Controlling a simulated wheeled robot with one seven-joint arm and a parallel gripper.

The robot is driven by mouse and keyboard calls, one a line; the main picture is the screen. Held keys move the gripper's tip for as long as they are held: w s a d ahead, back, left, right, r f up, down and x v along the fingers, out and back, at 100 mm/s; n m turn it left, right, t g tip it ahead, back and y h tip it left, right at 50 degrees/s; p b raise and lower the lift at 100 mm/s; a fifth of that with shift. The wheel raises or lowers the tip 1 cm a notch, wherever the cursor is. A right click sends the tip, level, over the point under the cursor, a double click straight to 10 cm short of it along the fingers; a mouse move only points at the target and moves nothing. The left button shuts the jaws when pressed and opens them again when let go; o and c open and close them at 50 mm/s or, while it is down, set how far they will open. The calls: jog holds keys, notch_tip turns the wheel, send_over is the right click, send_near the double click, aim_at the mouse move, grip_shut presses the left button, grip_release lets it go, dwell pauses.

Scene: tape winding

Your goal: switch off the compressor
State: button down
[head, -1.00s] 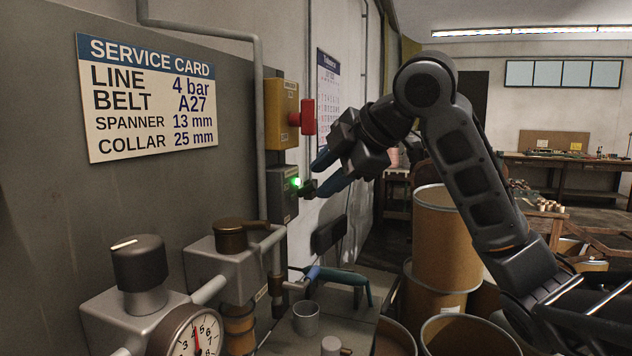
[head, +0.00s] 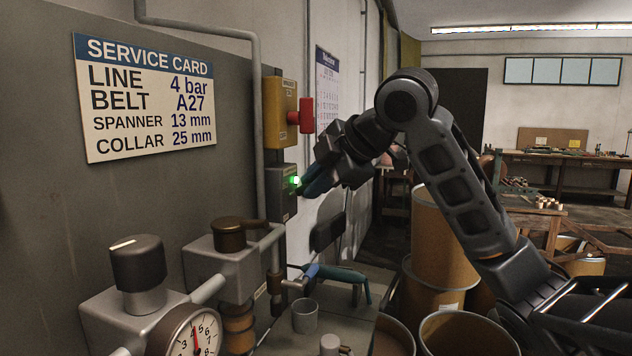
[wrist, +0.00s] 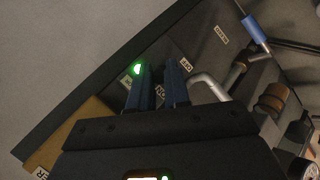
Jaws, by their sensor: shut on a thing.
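The grey switch box (head: 283,206) is on the wall below a yellow box, with a lit green lamp (head: 296,181) on its front. The fingers hide the knob in the head view. In the wrist view my gripper (wrist: 157,78) has its two fingers a little apart, with the dark knob hard to make out between them.
A yellow box (head: 281,112) with a red handle (head: 304,115) is just above. A grey pipe (head: 258,120) runs down the wall to the left. A teal tool (head: 340,275) and a cup (head: 305,316) are on the bench below. Brown drums (head: 440,240) stand behind my arm.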

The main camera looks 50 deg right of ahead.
jog(key=shift+f, duration=0.1)
notch_tip(320, 180, down, 7)
jog(key=m+t+y+b, duration=0.1)
jog(key=m+t+b, duration=0.2)
jog(key=t+b, duration=0.8)
jog(key=b, duration=1.2)
jog(key=shift+s, duration=0.25)
jog(key=shift+r+t+b, duration=0.2)
jog(key=shift+t+b, duration=0.1)
jog(key=shift+b, duration=0.05)
jog(key=c, duration=1.1)
grip_release()
jog(key=shift+s, duration=0.1)
